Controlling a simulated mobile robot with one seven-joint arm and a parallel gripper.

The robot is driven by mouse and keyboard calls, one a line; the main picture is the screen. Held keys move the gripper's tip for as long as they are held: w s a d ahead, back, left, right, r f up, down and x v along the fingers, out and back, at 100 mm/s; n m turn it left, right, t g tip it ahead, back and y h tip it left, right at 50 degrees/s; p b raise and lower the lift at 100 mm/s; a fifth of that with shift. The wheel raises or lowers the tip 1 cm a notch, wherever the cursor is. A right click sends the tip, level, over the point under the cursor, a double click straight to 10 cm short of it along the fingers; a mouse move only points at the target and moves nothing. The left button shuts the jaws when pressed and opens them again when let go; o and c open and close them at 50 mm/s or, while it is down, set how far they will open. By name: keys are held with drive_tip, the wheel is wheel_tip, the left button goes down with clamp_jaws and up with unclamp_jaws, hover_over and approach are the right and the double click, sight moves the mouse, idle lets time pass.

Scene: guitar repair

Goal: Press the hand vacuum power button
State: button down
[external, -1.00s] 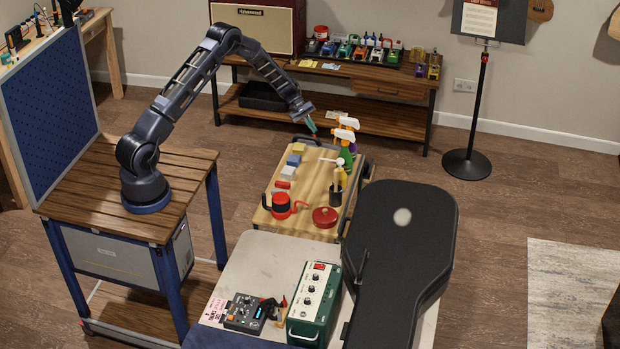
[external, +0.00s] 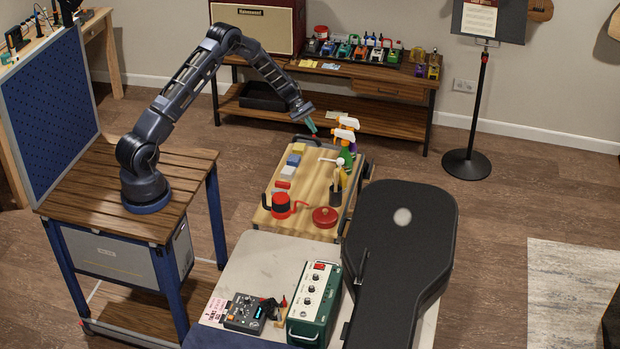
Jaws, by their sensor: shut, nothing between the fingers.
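My gripper (external: 311,125) with teal fingers points down above the far end of the wooden-topped cart (external: 263,218). Its fingers are shut and empty, and it stands apart from the things below. No hand vacuum can be named with certainty at this size. A red and black appliance (external: 282,203) with a red handle or spout sits at the near left of the cart top and may be it. No power button can be made out. My gripper is well behind and above this appliance, not touching it.
Spray bottles (external: 346,140) stand close to the right of my gripper. Small blocks (external: 293,160), a red lidded pot (external: 325,216) and a dark holder (external: 335,195) share the cart. A black guitar case (external: 403,250) lies at the right, beside a green amplifier (external: 316,300).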

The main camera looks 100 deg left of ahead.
drive_tip(key=shift+f, duration=0.15)
drive_tip(key=shift+f, duration=0.25)
drive_tip(key=shift+f, duration=0.1)
idle(0.4)
drive_tip(key=shift+r, duration=0.55)
drive_tip(key=shift+r, duration=0.1)
drive_tip(key=shift+r, duration=2.9)
drive_tip(key=shift+w+r, duration=0.1)
